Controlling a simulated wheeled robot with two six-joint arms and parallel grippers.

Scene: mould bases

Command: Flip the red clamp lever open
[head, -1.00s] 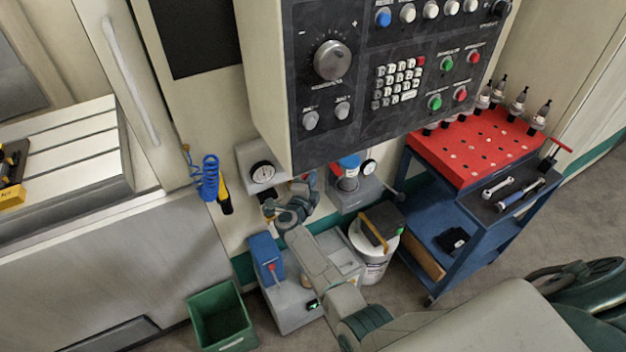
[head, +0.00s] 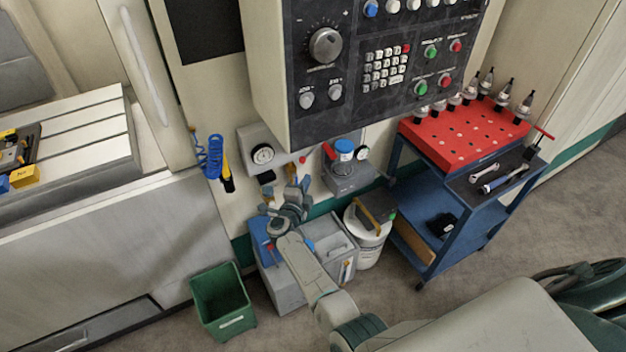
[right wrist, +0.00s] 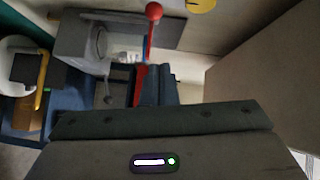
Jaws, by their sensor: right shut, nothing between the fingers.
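The red clamp lever (head: 329,151) shows small in the head view, left of a blue-capped unit on the machine wall. In the right wrist view the red lever (right wrist: 148,42) has a round ball at the top of the picture and a thin stem running down. Its lower red part is beside the dark fingers, left of them; I cannot tell whether they touch. My right gripper (head: 293,183) is shut and empty, below and left of the lever in the head view; its fingers show in the right wrist view (right wrist: 157,85). My left gripper is out of view.
A control panel (head: 300,120) overhangs this spot. The blue-capped unit (head: 345,165) and a gauge (head: 262,154) are close by. Below are a grey box (head: 328,245), a white bucket (head: 368,252) and a green bin (head: 222,300). A blue cart (head: 430,262) stands right.

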